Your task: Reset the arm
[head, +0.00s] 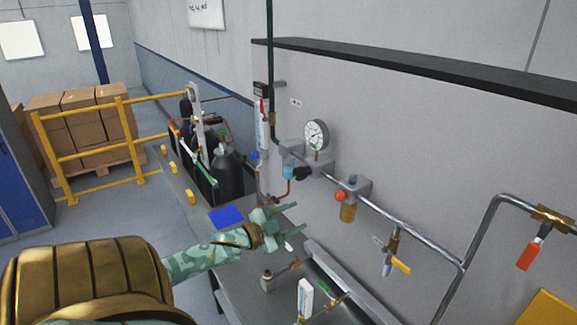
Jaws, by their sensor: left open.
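My left arm comes in from the lower left, with a brass-coloured upper part and a mottled green forearm. My left gripper (288,222) is open and empty. Its two green fingers point to the right, above the grey bench and in front of the wall panel. A blue flat pad (226,217) lies on the bench just left of the gripper. My right gripper does not show.
A pipe with a pressure gauge (316,134), an orange knob (340,196) and a red-handled valve (531,251) runs along the panel. A yellow railing (122,133) fronts stacked boxes.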

